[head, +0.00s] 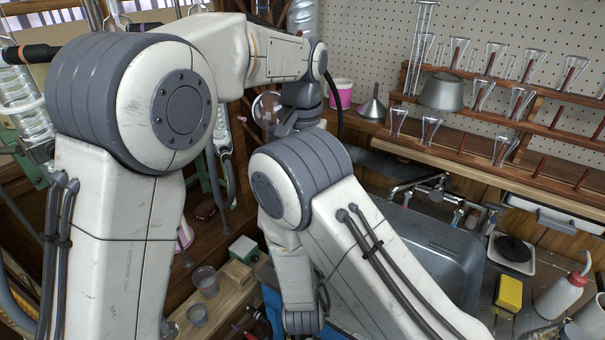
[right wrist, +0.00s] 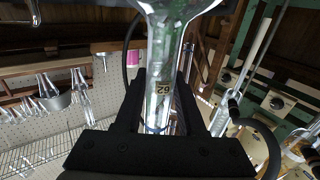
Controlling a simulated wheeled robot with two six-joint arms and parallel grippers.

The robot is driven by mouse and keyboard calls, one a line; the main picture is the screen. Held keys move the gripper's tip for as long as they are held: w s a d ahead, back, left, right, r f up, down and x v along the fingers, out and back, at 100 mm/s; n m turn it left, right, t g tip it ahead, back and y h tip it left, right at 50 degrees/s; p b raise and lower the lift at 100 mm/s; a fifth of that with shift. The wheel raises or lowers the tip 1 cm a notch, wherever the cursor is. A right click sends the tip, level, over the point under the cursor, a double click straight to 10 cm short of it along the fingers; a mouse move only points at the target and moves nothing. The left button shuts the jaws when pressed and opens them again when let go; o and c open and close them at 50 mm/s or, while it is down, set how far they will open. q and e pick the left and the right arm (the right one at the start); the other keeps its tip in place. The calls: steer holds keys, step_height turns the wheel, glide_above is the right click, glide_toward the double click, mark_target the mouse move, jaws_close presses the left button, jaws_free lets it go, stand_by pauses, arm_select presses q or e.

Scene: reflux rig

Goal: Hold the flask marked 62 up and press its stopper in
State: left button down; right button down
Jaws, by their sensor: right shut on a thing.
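The flask marked 62 (right wrist: 163,60) is clear glass with a small tan label reading 62, upside down in the right wrist view. It widens toward the top edge there and is cut off. My right gripper (right wrist: 163,100) is shut on its narrower part, a finger on each side. In the head view the right gripper does not show. My left gripper (head: 285,126) is small and dark below its grey wrist, beside a round glassy thing (head: 267,107) that I cannot identify. Its jaws are not clear. I cannot make out the stopper.
A sink (head: 435,250) lies below. A pink pot (head: 340,94) and a funnel (head: 373,105) stand behind. Tubes and green frame bars (right wrist: 262,60) are close at right.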

arm_select(q)
steer(key=shift+f, duration=0.75)
stand_by(1.2)
steer(key=shift+c, duration=1.8)
jaws_free()
step_height(320, 180, up, 12)
arm_select(e)
steer(key=shift+d, duration=0.1)
arm_select(q)
step_height(320, 180, down, 2)
steer(key=shift+b, duration=0.95)
arm_select(e)
steer(key=w+d, duration=0.4)
steer(key=d, duration=0.7)
steer(key=shift+d, duration=0.4)
